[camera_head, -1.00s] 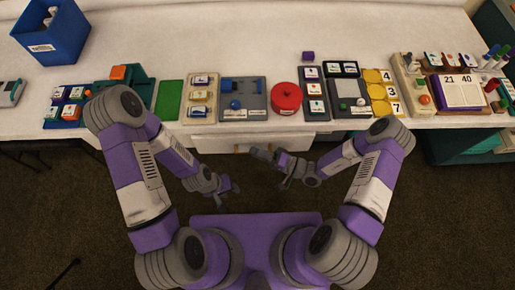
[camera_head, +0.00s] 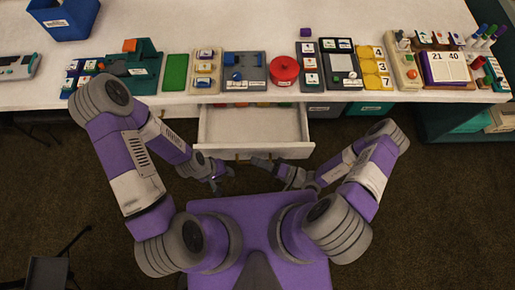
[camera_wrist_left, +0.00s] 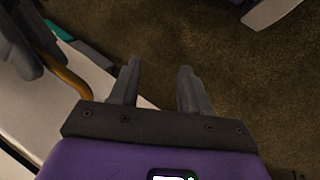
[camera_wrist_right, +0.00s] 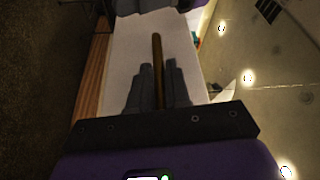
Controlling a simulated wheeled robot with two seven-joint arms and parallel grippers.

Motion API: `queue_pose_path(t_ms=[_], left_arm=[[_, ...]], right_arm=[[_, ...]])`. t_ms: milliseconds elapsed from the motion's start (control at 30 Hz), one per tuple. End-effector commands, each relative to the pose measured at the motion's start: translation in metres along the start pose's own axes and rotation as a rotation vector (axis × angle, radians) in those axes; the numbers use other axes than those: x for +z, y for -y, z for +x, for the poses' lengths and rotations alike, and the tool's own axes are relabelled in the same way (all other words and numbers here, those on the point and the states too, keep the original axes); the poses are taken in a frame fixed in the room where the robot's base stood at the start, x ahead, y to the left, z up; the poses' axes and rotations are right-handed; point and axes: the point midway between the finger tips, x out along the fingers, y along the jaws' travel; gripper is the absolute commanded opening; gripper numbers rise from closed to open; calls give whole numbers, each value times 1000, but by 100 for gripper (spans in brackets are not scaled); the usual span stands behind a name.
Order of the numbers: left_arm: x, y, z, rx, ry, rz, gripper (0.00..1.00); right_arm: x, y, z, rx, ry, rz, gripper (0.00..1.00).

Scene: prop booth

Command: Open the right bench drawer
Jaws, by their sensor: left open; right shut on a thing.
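The white bench drawer (camera_head: 253,125) stands pulled out from the bench, its inside visible from above. Its front panel (camera_head: 285,150) faces me. My right gripper (camera_head: 262,163) is at the drawer's front. In the right wrist view its fingers (camera_wrist_right: 156,75) are shut on the brown bar handle (camera_wrist_right: 158,48), with the white front panel (camera_wrist_right: 130,45) behind. My left gripper (camera_head: 221,178) is open and empty, left of the right one and close to the drawer front. In the left wrist view its fingers (camera_wrist_left: 158,85) are apart, with a brown handle (camera_wrist_left: 68,80) to their left.
The white bench top (camera_head: 200,25) carries a row of trays, a red round container (camera_head: 284,70) and a blue bin (camera_head: 62,18) at the back left. Small coloured things show at the drawer's back. A dark chair-like object (camera_head: 48,270) stands at the lower left. The brown floor is otherwise clear.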

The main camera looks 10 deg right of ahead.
Motion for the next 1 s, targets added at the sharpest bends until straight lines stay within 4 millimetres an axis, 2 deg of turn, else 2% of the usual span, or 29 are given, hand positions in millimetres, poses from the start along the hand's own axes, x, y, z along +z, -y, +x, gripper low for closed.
queue_pose_path(t_ms=[300, 333, 433, 767, 867, 1000], left_arm=[[0, 0, 0, 0, 0, 0, 47], [0, 0, 0, 0, 0, 0, 47], [0, 0, 0, 0, 0, 0, 47], [0, 0, 0, 0, 0, 0, 47], [0, -1, -2, 0, 0, 0, 47], [0, -2, -6, 0, 0, 0, 47]], right_arm=[[0, 0, 0, -1, -1, -2, 0], [0, 0, 0, -1, -2, -2, 22], [0, 0, 0, -1, -1, -1, 37], [-1, 0, -3, 1, -2, -1, 38], [-2, 0, -14, 2, -4, -2, 38], [-2, 0, -38, 4, -5, -3, 38]])
